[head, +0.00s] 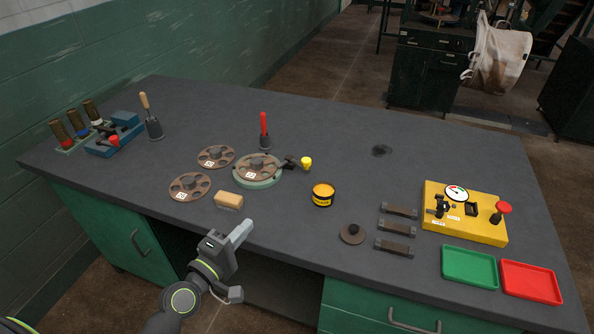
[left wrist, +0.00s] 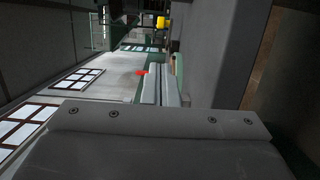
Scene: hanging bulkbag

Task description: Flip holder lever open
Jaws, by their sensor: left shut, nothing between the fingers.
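A round pale-green holder (head: 258,181) stands on the bench with a brown spoked disc (head: 257,166) in it. A dark lever (head: 291,162) with a yellow knob (head: 306,163) sticks out on its right side. In the left wrist view a yellow knob (left wrist: 161,22) shows near the top, beyond the fingers. My left gripper (head: 243,231) is shut and empty at the bench's front edge, in front of the holder and apart from it. Its fingers (left wrist: 161,85) lie together in the left wrist view. My right gripper is not in view.
Two loose discs (head: 189,187) (head: 215,157) and a wood-topped brush (head: 229,201) lie left of the holder. A red-handled tool (head: 264,131) stands behind it. A yellow-and-black tin (head: 323,195) is to its right. A yellow gauge box (head: 465,213) and trays (head: 470,267) are farther right.

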